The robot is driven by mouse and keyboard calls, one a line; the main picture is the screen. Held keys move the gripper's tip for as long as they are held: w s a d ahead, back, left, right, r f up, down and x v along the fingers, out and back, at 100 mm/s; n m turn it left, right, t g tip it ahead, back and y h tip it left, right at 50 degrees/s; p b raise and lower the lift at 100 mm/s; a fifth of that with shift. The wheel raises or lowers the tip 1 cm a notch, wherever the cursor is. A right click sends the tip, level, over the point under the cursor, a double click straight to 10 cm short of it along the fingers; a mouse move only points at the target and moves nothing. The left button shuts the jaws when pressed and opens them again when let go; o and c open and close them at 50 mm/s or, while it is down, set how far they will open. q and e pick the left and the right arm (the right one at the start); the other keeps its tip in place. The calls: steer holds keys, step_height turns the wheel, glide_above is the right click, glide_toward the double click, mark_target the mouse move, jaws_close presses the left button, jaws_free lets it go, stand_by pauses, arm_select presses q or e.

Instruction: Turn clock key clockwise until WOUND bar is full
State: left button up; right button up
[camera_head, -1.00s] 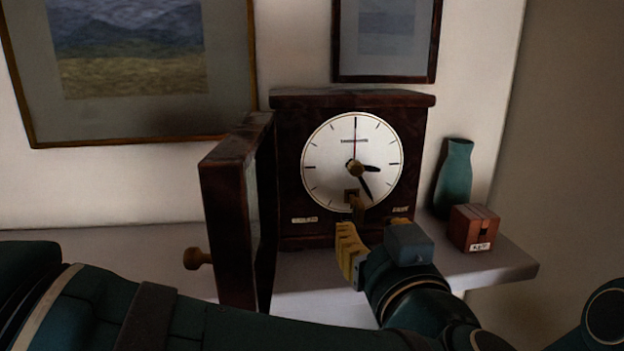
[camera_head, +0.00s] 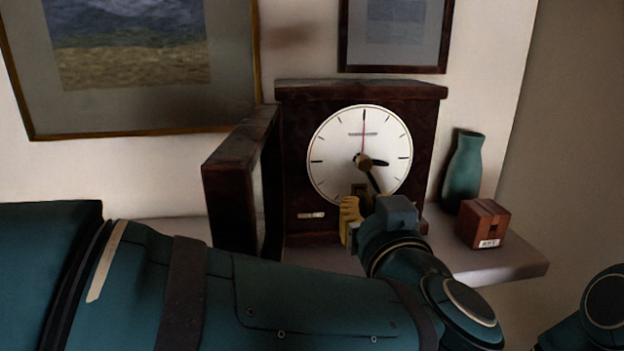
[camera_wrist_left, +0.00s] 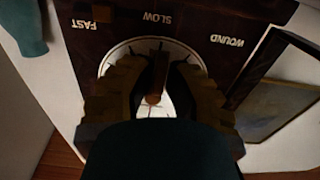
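The dark wooden clock (camera_head: 430,110) stands on the shelf, its round white face (camera_head: 335,150) uncovered. My left gripper (camera_head: 350,215) is at the lower front of the face. In the wrist view, which is upside down, its two fingers (camera_wrist_left: 160,85) are apart. The brown clock key (camera_wrist_left: 159,70) stands between them, with gaps seen on both sides. In the head view the gripper mostly hides the key. The WOUND label (camera_wrist_left: 228,40) shows in the wrist view; I cannot make out any bar filling there. My right gripper is out of view.
The open clock door (camera_head: 228,195) stands out to the left of the face, close to my left arm. A teal vase (camera_head: 463,170) and a small wooden box (camera_head: 483,222) are right of the clock on the shelf (camera_head: 515,262). Framed pictures hang behind.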

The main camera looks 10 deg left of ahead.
arm_select(q)
jaws_close()
steer(key=shift+w+p, duration=0.1)
steer(key=shift+p, duration=0.2)
stand_by(0.3)
steer(key=shift+m+p, duration=0.6)
steer(key=shift+m, duration=1.4)
